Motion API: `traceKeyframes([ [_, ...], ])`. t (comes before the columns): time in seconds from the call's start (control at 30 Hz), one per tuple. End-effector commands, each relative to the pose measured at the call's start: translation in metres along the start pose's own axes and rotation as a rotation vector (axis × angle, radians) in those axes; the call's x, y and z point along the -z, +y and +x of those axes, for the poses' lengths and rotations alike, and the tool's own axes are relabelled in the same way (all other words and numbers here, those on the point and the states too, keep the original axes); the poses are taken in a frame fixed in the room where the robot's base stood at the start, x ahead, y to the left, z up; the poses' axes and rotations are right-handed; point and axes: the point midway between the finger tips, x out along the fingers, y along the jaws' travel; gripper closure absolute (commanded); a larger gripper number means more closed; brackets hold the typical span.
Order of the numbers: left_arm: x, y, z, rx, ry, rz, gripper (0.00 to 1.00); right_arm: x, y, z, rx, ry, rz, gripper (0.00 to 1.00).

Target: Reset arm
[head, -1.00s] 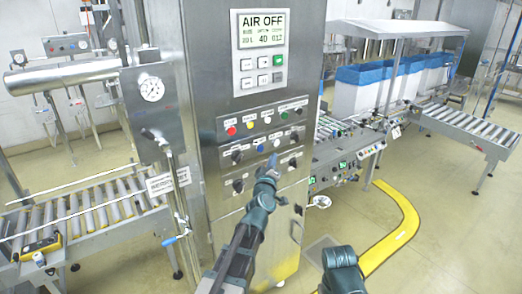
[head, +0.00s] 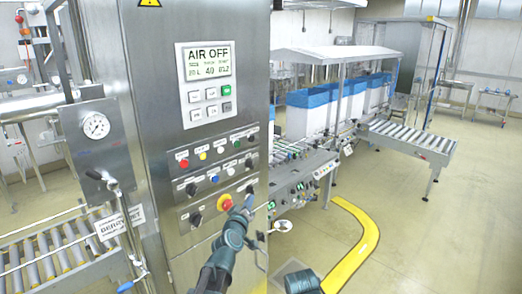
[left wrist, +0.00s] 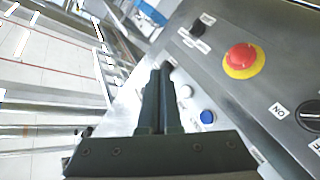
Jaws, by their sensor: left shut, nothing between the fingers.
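My left gripper (head: 247,205) is in front of the lower right of the steel control cabinet's panel, just right of a red emergency-stop button with a yellow ring (head: 225,203). In the left wrist view the gripper's two dark fingers (left wrist: 158,90) are together and empty, and the red button (left wrist: 242,58) is to their right. Whether the fingers touch the panel cannot be told. A dark teal part of my other arm (head: 302,281) shows at the bottom edge of the head view. My right gripper's fingers are not visible.
The cabinet's display (head: 207,62) reads AIR OFF. A pressure gauge (head: 96,125) is at left above a roller conveyor (head: 60,250). White bins with blue liners (head: 305,120) stand behind a side conveyor. A yellow floor line (head: 360,240) curves over open floor at right.

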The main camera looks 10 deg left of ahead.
Motion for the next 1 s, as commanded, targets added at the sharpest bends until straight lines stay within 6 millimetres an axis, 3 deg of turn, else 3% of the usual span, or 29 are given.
traceKeyframes([
  [0.03, -0.033, 0.011, -0.01, -0.018, -0.11, 0.053, 1.0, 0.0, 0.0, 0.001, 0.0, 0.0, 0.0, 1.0],
  [0.1, -0.082, 0.02, -0.025, -0.03, -0.283, 0.141, 1.0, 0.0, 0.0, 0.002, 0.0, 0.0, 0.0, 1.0],
  [0.2, -0.146, 0.021, -0.059, -0.02, -0.533, 0.272, 1.0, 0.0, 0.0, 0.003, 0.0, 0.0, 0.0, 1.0],
  [0.3, -0.199, 0.009, -0.104, 0.024, -0.776, 0.402, 1.0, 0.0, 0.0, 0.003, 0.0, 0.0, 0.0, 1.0],
  [0.4, -0.234, -0.012, -0.155, 0.101, -1.002, 0.53, 1.0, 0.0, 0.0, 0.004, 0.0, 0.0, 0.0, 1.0],
  [0.53, -0.252, -0.041, -0.219, 0.233, -1.243, 0.67, 1.0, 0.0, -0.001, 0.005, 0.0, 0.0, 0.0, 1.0],
  [0.7, -0.249, -0.067, -0.277, 0.395, -1.439, 0.786, 1.0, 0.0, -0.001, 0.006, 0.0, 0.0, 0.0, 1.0],
  [0.83, -0.243, -0.075, -0.299, 0.467, -1.507, 0.825, 1.0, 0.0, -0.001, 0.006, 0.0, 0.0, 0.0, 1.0],
  [1.0, -0.241, -0.078, -0.305, 0.492, -1.528, 0.836, 1.0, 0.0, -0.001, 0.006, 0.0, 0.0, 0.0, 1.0],
])
